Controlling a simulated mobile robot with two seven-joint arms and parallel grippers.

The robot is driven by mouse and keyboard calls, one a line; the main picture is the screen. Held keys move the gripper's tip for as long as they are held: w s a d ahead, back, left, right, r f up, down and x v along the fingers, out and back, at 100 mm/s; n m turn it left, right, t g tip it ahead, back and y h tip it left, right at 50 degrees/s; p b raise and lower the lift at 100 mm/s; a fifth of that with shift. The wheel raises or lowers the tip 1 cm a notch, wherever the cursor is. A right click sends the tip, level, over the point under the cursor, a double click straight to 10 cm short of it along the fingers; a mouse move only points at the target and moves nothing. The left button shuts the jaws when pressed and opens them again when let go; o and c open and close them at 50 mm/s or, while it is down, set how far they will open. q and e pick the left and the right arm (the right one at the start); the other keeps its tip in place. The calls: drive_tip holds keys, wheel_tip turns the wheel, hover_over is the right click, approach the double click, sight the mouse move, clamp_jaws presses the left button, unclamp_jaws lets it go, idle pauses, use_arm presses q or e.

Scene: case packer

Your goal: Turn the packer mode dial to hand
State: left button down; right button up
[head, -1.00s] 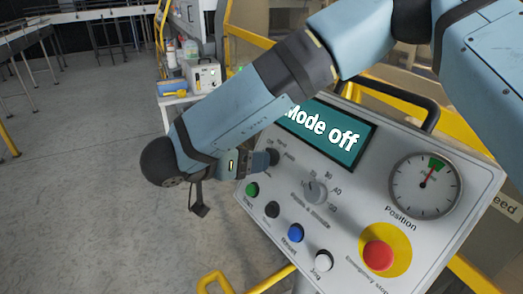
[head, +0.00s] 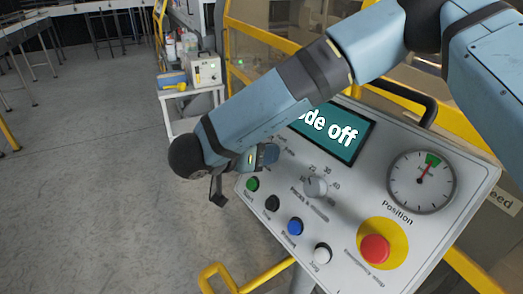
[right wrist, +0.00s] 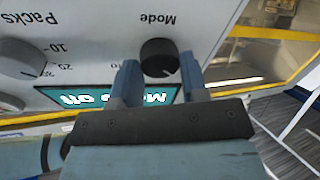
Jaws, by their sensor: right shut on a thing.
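The black mode dial (right wrist: 158,57) is on the grey control panel (head: 345,205), under the label "Mode" in the right wrist view, where the panel appears upside down. My right gripper (right wrist: 159,72) is shut on the dial, one finger on each side of it. In the head view my right gripper (head: 268,154) reaches the panel's upper left corner and largely hides the dial. The dial's pointer and most of its position labels cannot be read. The teal screen (head: 346,139) shows "Mode off", partly covered by my arm. My left gripper is not in view.
The panel also carries a packs-a-minute knob (head: 315,187), a position gauge (head: 421,181), a red emergency stop (head: 375,249) and a row of small buttons, including a blue one (head: 295,227). Yellow rails (head: 470,275) run around the panel. Open floor lies left.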

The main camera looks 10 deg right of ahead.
drive_tip(key=shift+f+m+b, duration=0.2)
drive_tip(key=shift+m+b, duration=0.8)
drive_tip(key=shift+b, duration=0.15)
drive_tip(key=m+b, duration=0.2)
drive_tip(key=shift+m+g+h, duration=0.3)
drive_tip(key=shift+g, duration=0.1)
drive_tip(key=m+b, duration=0.3)
drive_tip(key=m, duration=0.1)
drive_tip(key=shift+g+b, duration=0.3)
drive_tip(key=shift+b, duration=0.05)
drive_tip(key=shift+r+m+g+b, duration=0.15)
drive_tip(key=shift+m+g+b, duration=0.3)
drive_tip(key=shift+m, duration=0.65)
drive_tip(key=o, duration=0.9)
